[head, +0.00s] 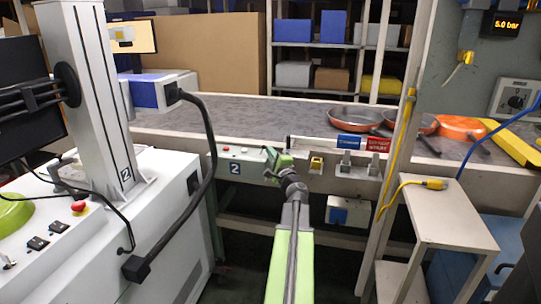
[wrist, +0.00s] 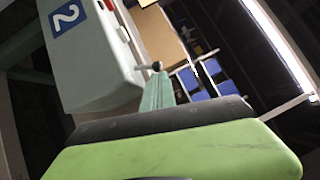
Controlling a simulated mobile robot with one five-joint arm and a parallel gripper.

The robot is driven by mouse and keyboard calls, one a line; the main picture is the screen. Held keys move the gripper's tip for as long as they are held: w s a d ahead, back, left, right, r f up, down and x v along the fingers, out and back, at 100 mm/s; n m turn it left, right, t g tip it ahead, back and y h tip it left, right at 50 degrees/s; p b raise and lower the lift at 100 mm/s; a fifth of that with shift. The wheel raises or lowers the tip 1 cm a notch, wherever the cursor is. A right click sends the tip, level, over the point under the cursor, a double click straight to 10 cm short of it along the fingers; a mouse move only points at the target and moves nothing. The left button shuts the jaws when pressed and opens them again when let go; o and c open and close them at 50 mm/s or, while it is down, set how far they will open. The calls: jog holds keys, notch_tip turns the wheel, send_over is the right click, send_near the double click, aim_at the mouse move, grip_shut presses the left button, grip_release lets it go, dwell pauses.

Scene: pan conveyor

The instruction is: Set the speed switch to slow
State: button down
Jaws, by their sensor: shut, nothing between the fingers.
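The control panel marked "2" (head: 250,166) is a pale box on the conveyor's front. It also shows tilted in the wrist view (wrist: 92,60). A small lever with a round dark tip (wrist: 155,66) sticks out from its edge there; it looks like the speed switch, but its setting cannot be read. My gripper (head: 275,160) is shut and empty at the right end of the panel and hides part of it. In the wrist view my pale green fingertips (wrist: 158,90) are close to the lever; whether they touch it I cannot tell.
Orange pans (head: 462,128) lie on the grey conveyor belt (head: 260,112) at right. A yellow-and-white fitting (head: 316,164) and blue and red signs (head: 377,144) are right of my gripper. A post (head: 398,130) and small stand (head: 440,222) stand farther right.

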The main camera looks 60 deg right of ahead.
jog(key=shift+w+r, duration=0.1)
jog(key=shift+w+r+n+p, duration=0.1)
jog(key=shift+n+p, duration=0.2)
jog(key=shift+p, duration=0.35)
